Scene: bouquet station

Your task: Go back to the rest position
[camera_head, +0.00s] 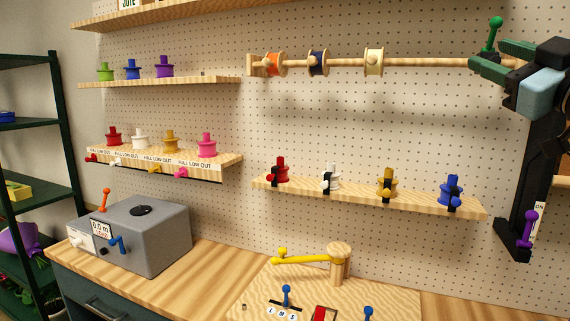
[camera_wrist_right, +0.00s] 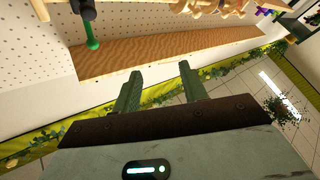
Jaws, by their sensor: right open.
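My right gripper (camera_head: 482,55) is at the upper right of the head view, in front of the pegboard and near the right end of the wooden spool rod. Its green fingers point left. In the right wrist view my right gripper (camera_wrist_right: 160,70) has its two fingers apart with nothing held between them. A green-knobbed lever (camera_head: 493,35) shows just above the fingers in the head view; I cannot tell whether it touches them. My left gripper is not in view.
The rod (camera_head: 430,62) carries several ribbon spools. A shelf (camera_head: 360,190) below holds several coloured spools with black clips. A grey box (camera_head: 155,235) with levers stands on the bench at left. A black upright (camera_head: 525,190) with a purple knob is at right.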

